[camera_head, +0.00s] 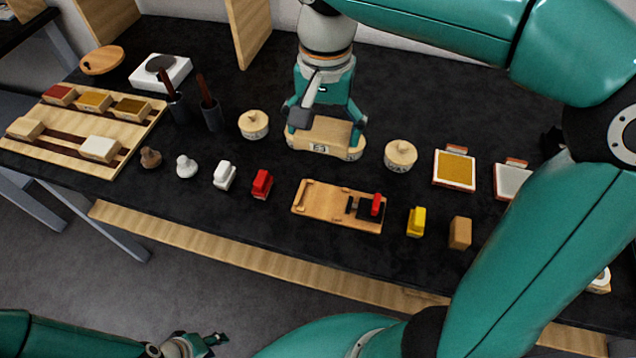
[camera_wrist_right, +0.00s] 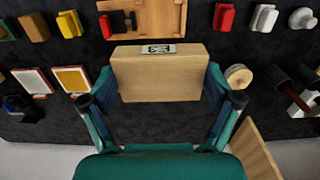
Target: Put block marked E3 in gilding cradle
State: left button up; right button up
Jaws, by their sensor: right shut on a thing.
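The block marked E3 (camera_head: 318,143) is a pale wooden block with a white label, behind the middle of the table. My right gripper (camera_head: 326,122) comes down over it from above and is shut on its two ends. In the right wrist view the block (camera_wrist_right: 156,78) sits between the two fingers (camera_wrist_right: 160,100). I cannot tell whether it touches the table. The gilding cradle (camera_head: 325,205), a wooden board with a red-handled clamp, lies in front of the block, apart from it. My left gripper (camera_head: 208,344) is low at the bottom left, away from the table; its jaw state is unclear.
Round lidded wooden pots stand left (camera_head: 253,125) and right (camera_head: 400,155) of the block. Red (camera_head: 262,184) and white (camera_head: 224,175) pieces are left of the cradle, a yellow piece (camera_head: 416,221) right of it. A wooden rack (camera_head: 60,150) is far left. Dark tabletop between block and cradle is clear.

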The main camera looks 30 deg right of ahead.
aim_at(324, 201)
notch_tip(324, 201, down, 19)
jog(key=shift+s+d+r+b, duration=0.15)
jog(key=shift+b, duration=0.3)
jog(key=o, duration=0.9)
notch_tip(324, 201, up, 12)
jog(key=shift+p, duration=0.3)
dwell(0.3)
